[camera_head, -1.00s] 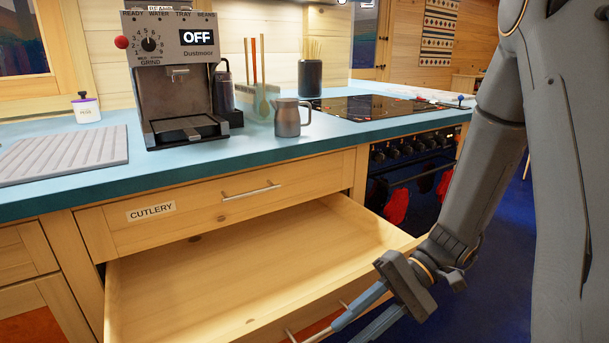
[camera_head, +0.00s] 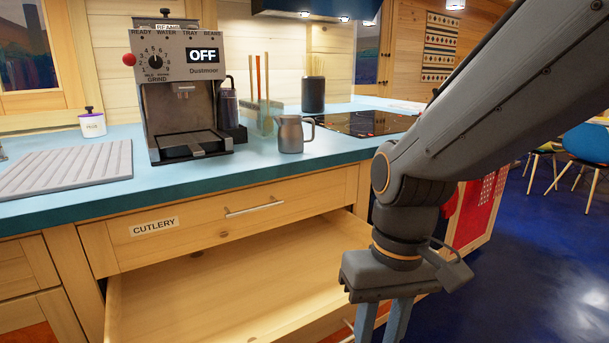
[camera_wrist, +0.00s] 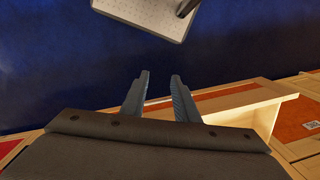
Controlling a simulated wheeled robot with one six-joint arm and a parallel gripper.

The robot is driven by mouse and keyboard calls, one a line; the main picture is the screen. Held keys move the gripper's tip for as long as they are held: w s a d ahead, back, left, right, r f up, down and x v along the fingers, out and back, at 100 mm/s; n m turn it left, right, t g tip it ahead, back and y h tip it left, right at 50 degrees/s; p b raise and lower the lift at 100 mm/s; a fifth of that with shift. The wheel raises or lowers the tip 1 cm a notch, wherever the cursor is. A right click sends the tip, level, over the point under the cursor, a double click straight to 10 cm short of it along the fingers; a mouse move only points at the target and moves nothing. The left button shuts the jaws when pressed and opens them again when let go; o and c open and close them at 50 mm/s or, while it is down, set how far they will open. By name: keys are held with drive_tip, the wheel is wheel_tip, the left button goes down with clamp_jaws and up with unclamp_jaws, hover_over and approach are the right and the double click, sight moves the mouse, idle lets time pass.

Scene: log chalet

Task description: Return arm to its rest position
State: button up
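My gripper (camera_wrist: 157,97) shows in the wrist view with its two fingers apart and nothing between them. In the head view my gripper (camera_head: 382,322) points down at the right front of the open lower drawer (camera_head: 225,285); its fingertips run out of the picture. I cannot tell how far it is from the drawer's front. The drawer looks empty in the part that shows. My arm (camera_head: 480,110) reaches in from the upper right and hides part of the oven and counter.
The cutlery drawer (camera_head: 200,222) above is shut. On the blue counter (camera_head: 262,165) stand a coffee machine (camera_head: 187,90), a metal jug (camera_head: 290,134), a utensil holder (camera_head: 313,95) and a lidded jar (camera_head: 92,123). Blue floor (camera_head: 540,240) to the right is clear up to the chairs (camera_head: 585,145).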

drive_tip(key=d+r+m+t+h+p, duration=0.1)
drive_tip(key=d+r+m+p, duration=0.1)
drive_tip(key=d+r+p, duration=0.7)
drive_tip(key=r+p, duration=0.1)
drive_tip(key=p, duration=0.7)
drive_tip(key=shift+r+m+p, duration=0.3)
drive_tip(key=shift+p, duration=0.05)
